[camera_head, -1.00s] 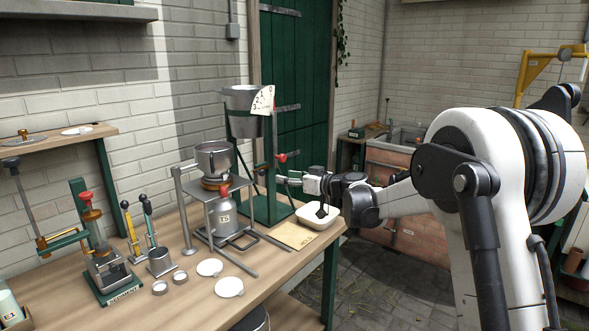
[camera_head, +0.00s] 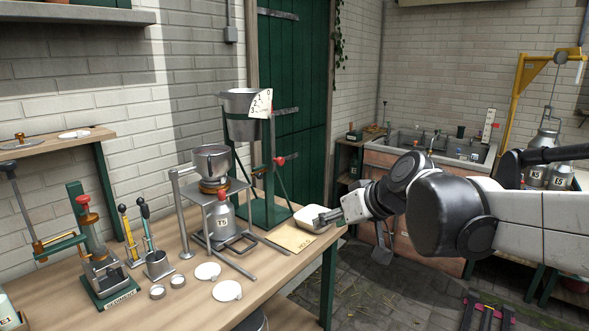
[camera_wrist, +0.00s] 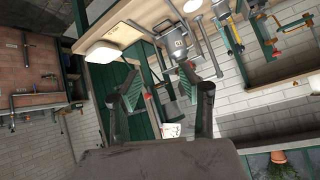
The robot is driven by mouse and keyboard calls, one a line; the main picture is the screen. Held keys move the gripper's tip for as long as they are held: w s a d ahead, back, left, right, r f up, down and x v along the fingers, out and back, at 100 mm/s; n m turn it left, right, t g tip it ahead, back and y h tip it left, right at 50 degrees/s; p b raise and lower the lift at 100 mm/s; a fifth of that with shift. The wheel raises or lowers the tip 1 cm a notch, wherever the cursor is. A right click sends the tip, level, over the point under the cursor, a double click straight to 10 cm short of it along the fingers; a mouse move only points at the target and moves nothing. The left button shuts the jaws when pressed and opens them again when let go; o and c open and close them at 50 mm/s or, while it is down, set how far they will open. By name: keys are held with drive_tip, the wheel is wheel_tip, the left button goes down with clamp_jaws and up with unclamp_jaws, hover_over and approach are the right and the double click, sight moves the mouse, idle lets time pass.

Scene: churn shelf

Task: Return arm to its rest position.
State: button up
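My arm reaches in from the right side of the head view. My gripper (camera_head: 328,218) is near the front right corner of the workbench, in front of the white dish in that view. In the wrist view the two fingers of my gripper (camera_wrist: 158,84) stand well apart with nothing held between them. The white dish (camera_head: 309,212) sits on the bench and is partly hidden by my gripper; it also shows at upper left in the wrist view (camera_wrist: 96,52).
The workbench (camera_head: 205,316) carries a can on a metal stand (camera_head: 223,220), a green stand with a hopper (camera_head: 243,104), a lever press (camera_head: 98,262), white discs and a tan card (camera_head: 291,238). A sink (camera_head: 440,147) stands behind. Paved floor is open right of the bench.

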drive_tip(key=s+d+f+m+h, duration=0.2)
drive_tip(key=s+d, duration=0.4)
drive_tip(key=s, duration=0.5)
drive_tip(key=s+d+f+m+g+h, duration=0.1)
drive_tip(key=s+d+f+h, duration=0.3)
drive_tip(key=s, duration=0.7)
wheel_tip(320, 180, down, 4)
drive_tip(key=shift+s+d+r+m, duration=0.25)
drive_tip(key=shift+d+m, duration=0.65)
drive_tip(key=shift+d, duration=0.05)
